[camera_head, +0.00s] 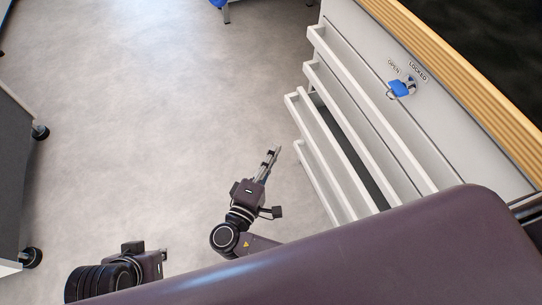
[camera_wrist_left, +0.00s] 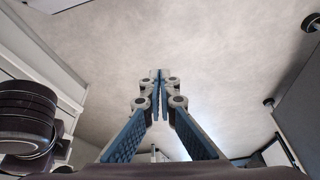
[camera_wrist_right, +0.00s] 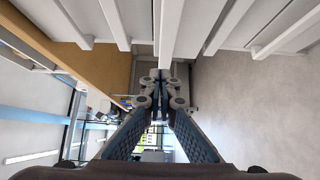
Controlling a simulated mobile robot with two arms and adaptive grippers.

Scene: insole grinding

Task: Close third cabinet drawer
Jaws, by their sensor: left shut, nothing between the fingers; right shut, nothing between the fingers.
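The white cabinet (camera_head: 455,115) stands at the right of the head view with several stacked drawers. The third drawer (camera_head: 327,148) stands out from the cabinet, with a dark gap behind its front. My right gripper (camera_head: 274,152) is shut and empty, on the floor side of the third drawer's front and apart from it in the picture. In the right wrist view its fingers (camera_wrist_right: 163,76) are together, with white drawer fronts above. My left gripper (camera_wrist_left: 158,76) is shut and empty in the left wrist view; in the head view its wrist is low at the left and its fingertips are hard to make out.
A blue key (camera_head: 400,88) sits in the cabinet lock between OPEN and LOCKED labels. The wooden top edge (camera_head: 450,65) runs along the cabinet. A grey unit on casters (camera_head: 18,165) stands at the far left. The floor (camera_head: 150,120) between is clear.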

